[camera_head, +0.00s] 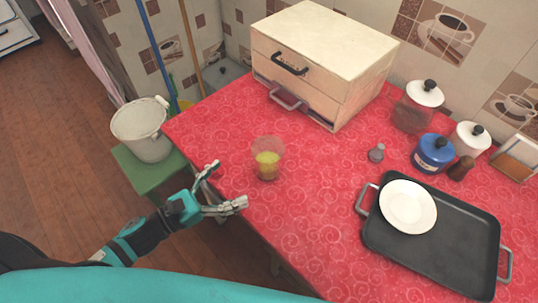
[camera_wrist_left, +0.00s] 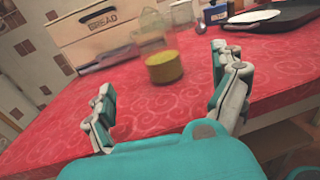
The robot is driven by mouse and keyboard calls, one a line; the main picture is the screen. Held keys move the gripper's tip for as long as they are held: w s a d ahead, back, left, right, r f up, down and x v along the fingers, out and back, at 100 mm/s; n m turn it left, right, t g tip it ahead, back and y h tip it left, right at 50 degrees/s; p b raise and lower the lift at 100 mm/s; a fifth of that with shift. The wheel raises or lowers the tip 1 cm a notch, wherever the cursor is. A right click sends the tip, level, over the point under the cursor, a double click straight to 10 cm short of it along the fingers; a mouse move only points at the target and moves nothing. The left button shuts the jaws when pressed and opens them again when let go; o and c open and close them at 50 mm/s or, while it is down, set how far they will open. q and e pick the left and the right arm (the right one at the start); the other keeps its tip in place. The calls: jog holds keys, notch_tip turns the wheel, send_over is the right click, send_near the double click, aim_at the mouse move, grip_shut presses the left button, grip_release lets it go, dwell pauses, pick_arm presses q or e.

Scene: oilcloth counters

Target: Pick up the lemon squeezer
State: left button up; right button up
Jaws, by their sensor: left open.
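The lemon squeezer (camera_head: 267,160), a clear cup-like piece with a yellow-green part, stands upright on the red oilcloth counter (camera_head: 300,215) near its left edge. In the left wrist view the squeezer (camera_wrist_left: 164,67) shows between and beyond the fingers, its clear upper part faint. My left gripper (camera_head: 228,184) is open and empty at the counter's edge. It is to the left of the squeezer and slightly nearer me, apart from it. My right gripper is not in view.
A bread box (camera_head: 325,65) stands behind the squeezer. A black tray (camera_head: 450,250) with a white plate (camera_head: 408,206) lies to the right. A bucket (camera_head: 142,128) is left of the counter. Cloth around the squeezer is clear.

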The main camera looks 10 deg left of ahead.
aim_at(256, 165)
pick_arm(q)
jog(key=p+x, duration=0.1)
jog(key=x, duration=0.5)
jog(key=shift+w+d, duration=0.15)
jog(key=shift+w, duration=0.1)
jog(key=p+x, duration=0.1)
jog(key=x, duration=0.4)
jog(key=shift+w+d+r, duration=0.1)
jog(key=shift+r, duration=0.1)
jog(key=c, duration=1.5)
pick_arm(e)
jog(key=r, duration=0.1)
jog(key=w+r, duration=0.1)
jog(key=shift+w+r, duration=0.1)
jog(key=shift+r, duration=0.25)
